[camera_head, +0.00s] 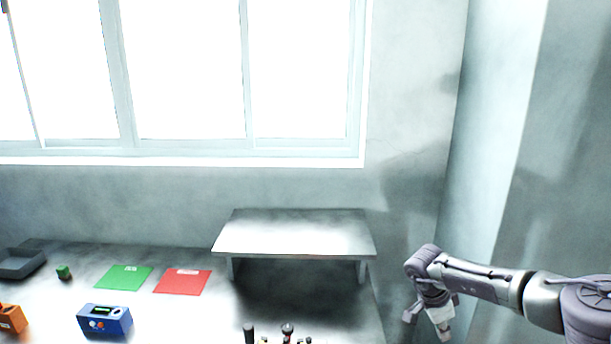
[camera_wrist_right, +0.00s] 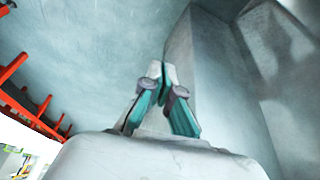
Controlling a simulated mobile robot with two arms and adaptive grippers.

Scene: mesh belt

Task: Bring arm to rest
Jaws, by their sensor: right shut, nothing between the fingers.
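My right arm comes in from the right edge of the head view. Its gripper (camera_head: 430,318) hangs low, to the right of the table's right edge, pointing down and clear of every object. In the right wrist view the two fingers (camera_wrist_right: 162,75) come together at the tips, with nothing between them. My left gripper shows in neither view.
A raised metal shelf (camera_head: 290,235) stands on the table. A green mat (camera_head: 124,278), a red mat (camera_head: 183,282), a green cube (camera_head: 64,272), a blue box (camera_head: 104,320), an orange box (camera_head: 10,318) and a dark tray (camera_head: 20,264) lie left. A wall corner rises behind my right arm.

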